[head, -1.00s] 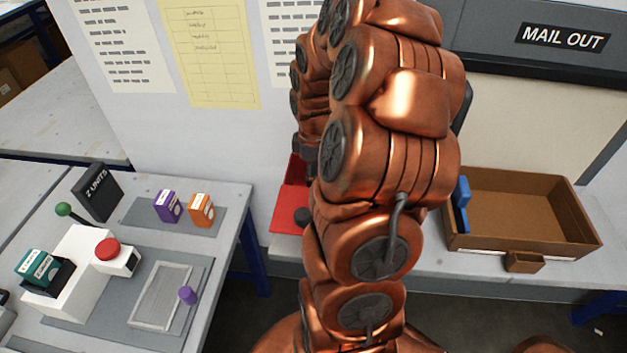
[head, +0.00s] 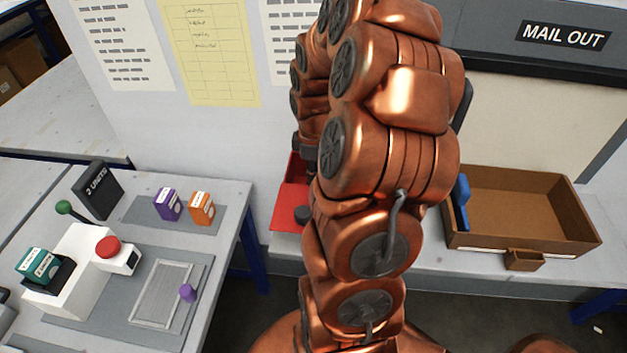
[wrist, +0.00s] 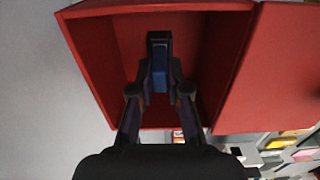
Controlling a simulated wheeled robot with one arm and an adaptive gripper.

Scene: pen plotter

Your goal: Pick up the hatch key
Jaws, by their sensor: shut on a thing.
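The hatch key (wrist: 160,75) appears in the wrist view as a small blue piece with a black part beyond it. My gripper (wrist: 160,88) is shut on it, with one dark finger on each side. The key and fingertips are in front of the inside of an open red box (wrist: 90,45). I cannot tell whether the key still touches the box. In the head view the red box (head: 290,205) shows only partly behind my copper arm, and the key and fingertips are hidden.
The box's red door (wrist: 275,70) is swung open to the right in the wrist view. A brown tray (head: 575,225) with a blue item stands on the right bench. The left table holds a red button (head: 107,247), a purple box (head: 167,205) and an orange box (head: 201,210).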

